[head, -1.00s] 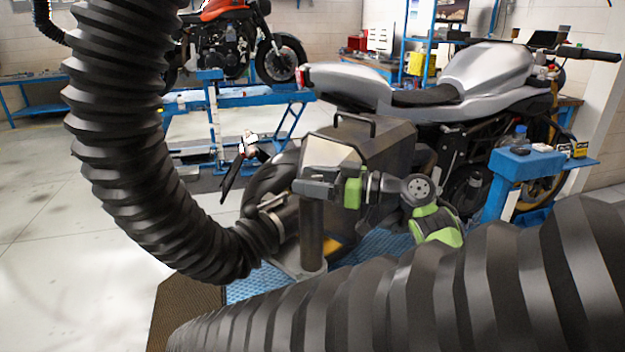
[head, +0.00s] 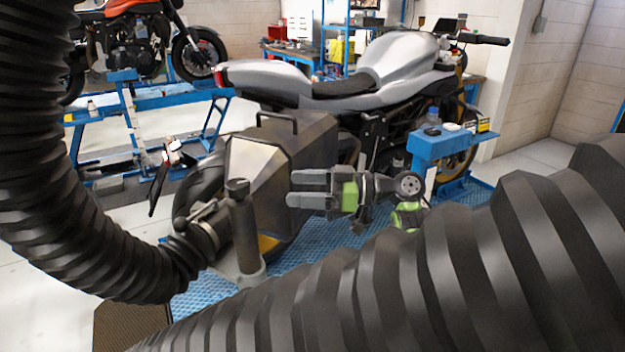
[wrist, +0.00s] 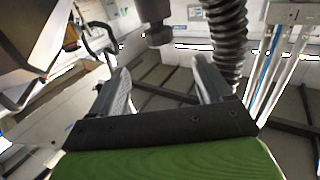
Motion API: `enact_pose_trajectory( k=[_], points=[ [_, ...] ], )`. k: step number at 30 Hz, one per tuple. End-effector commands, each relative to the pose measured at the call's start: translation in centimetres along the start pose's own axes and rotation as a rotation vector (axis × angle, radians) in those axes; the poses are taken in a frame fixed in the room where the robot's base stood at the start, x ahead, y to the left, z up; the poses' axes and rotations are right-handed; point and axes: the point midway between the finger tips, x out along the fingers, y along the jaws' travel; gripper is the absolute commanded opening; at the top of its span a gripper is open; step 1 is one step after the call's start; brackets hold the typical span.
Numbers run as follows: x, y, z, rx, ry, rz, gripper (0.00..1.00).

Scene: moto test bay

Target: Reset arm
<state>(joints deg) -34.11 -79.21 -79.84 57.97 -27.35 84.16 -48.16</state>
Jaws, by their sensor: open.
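My gripper (head: 298,191) is in the middle of the head view, with grey fingers and a green band behind them. Its fingers point left and are apart, with nothing between them. It is in front of the dark angular box with a top handle (head: 283,150), to the right of the upright dark post (head: 241,225). In the wrist view the two fingers (wrist: 160,85) are spread and empty. The post's rounded top (wrist: 157,35) shows beyond them there, apart from the fingers.
Another ribbed hose (head: 430,270) crosses the front right. A silver motorcycle (head: 390,60) stands behind. A blue stand (head: 440,145) holds small items at right. Blue matting (head: 325,265) covers the floor.

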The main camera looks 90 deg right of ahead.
Motion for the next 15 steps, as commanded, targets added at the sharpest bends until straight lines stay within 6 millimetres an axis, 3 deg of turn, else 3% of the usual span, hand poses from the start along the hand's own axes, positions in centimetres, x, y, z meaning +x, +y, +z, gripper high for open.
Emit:
enact_pose_trajectory(
  k=[5, 15],
  points=[
    [-2.2, 0.0, -0.1, -0.001, 0.001, 0.0, 0.79],
    [-2.4, 0.0, 0.0, -0.001, 0.0, -0.001, 0.79]
  ],
)
